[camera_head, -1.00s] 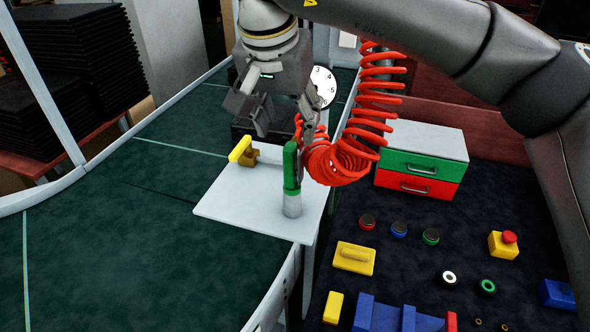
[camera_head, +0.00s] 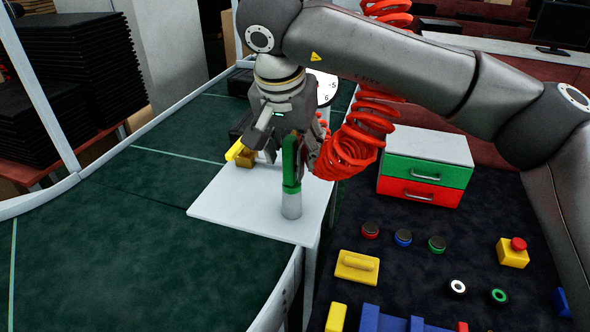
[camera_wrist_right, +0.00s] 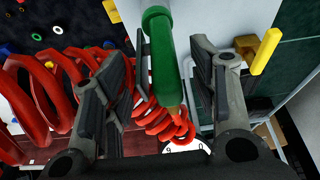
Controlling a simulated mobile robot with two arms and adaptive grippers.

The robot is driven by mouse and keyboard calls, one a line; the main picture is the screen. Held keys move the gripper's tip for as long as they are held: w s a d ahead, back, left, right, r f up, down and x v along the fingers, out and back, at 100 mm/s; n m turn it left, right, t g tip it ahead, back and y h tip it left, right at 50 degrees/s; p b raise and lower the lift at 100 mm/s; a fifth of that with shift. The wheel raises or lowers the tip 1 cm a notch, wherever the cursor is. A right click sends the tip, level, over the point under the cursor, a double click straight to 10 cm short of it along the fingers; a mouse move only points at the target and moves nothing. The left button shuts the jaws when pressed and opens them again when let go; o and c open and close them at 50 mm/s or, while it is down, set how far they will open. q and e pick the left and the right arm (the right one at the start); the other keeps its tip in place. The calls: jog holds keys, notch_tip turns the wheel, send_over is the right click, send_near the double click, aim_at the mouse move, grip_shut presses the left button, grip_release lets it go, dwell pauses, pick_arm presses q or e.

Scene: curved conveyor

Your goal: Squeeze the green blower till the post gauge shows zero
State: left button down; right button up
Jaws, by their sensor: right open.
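The green blower (camera_head: 290,165) stands upright with a grey metal lower end on a white shelf (camera_head: 240,212). My right gripper (camera_head: 284,150) is open at the blower's upper part. A red coiled hose (camera_head: 345,150) hangs just right of the gripper. My left gripper is not in view.
A yellow-handled valve (camera_head: 241,153) is on the shelf, left of the gripper. The green conveyor (camera_head: 110,240) curves at left. A drawer box (camera_head: 425,150), several buttons and a yellow block (camera_head: 357,267) are on the dark table at right.

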jog(key=shift+c, duration=0.2)
jog(key=c, duration=0.8)
jog(key=shift+o, duration=0.2)
jog(key=shift+r, duration=0.1)
jog(key=shift+r+p, duration=3.4)
jog(key=shift+r, duration=0.85)
jog(key=shift+f, duration=0.1)
